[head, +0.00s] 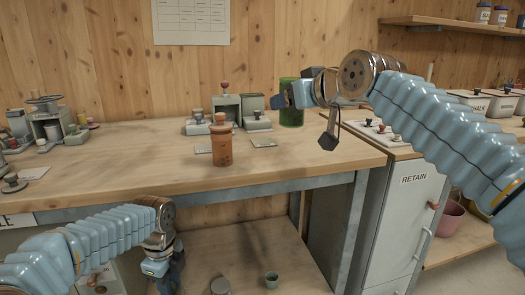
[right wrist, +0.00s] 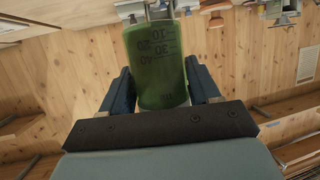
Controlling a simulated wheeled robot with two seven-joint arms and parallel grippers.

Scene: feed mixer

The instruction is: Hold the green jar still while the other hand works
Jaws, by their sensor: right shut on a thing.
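The green jar (head: 291,115) is at the back right of the bench in the head view. My right gripper (head: 289,95) is shut on it, coming from the right. In the right wrist view the green jar (right wrist: 158,65) sits between the two dark fingers (right wrist: 161,92), and its dark scale marks appear upside down. I cannot tell whether its base touches the bench. My left gripper (head: 168,277) is low at the bottom of the head view, in front of the bench and away from the jar. Its fingertips are not clear.
A brown lidded jar (head: 221,148) stands on the wooden bench (head: 130,175). Small grey devices with knobs (head: 226,108) stand behind it. A white cabinet marked RETAIN (head: 400,220) is at the right. The bench front is clear.

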